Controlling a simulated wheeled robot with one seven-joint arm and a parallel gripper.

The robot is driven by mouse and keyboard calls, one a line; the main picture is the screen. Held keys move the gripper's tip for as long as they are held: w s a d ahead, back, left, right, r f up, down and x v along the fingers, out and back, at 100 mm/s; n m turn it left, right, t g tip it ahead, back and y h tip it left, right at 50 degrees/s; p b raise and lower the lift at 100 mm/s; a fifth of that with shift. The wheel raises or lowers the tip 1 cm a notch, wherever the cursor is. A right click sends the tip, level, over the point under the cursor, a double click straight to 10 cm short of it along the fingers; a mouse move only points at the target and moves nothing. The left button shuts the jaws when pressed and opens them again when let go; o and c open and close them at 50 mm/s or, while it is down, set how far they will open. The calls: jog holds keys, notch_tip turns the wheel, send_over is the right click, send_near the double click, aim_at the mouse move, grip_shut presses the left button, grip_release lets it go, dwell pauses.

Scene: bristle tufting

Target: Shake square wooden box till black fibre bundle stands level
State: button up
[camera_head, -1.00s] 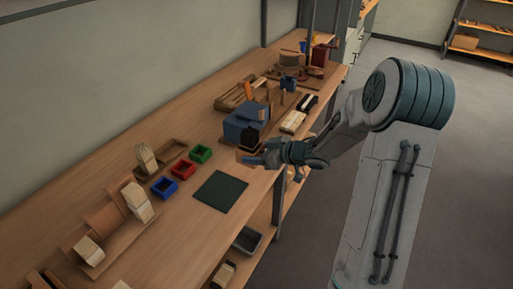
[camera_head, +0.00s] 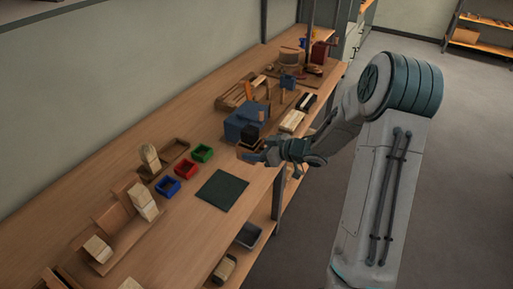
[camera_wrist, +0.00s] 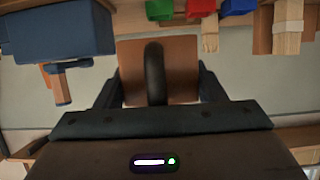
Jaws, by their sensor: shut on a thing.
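My gripper (camera_head: 262,156) is shut on a small square wooden box (camera_head: 248,156), held over the bench's front edge. In the wrist view the brown box (camera_wrist: 183,72) sits between the two dark fingers. The black fibre bundle (camera_head: 249,134) shows as a dark block standing up above the box in the head view. Its top is too small to tell whether it is level. In the wrist view a dark rounded upright shape (camera_wrist: 155,72) crosses the box's face; I cannot tell whether it is the bundle.
A blue block-like machine (camera_head: 240,122) stands just behind the box. A dark green mat (camera_head: 221,190) lies clear on the bench to the left. Green (camera_head: 202,153), red (camera_head: 185,168) and blue (camera_head: 168,186) trays stand beyond it. Wooden brushes and blocks line the bench's left part.

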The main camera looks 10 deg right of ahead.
jog(key=shift+r, duration=0.6)
notch_tip(320, 180, down, 3)
jog(key=shift+f+b, duration=0.15)
jog(key=shift+b, duration=0.7)
notch_tip(320, 180, up, 3)
jog(key=p, duration=0.3)
jog(key=shift+p, duration=0.35)
jog(key=shift+a, duration=0.1)
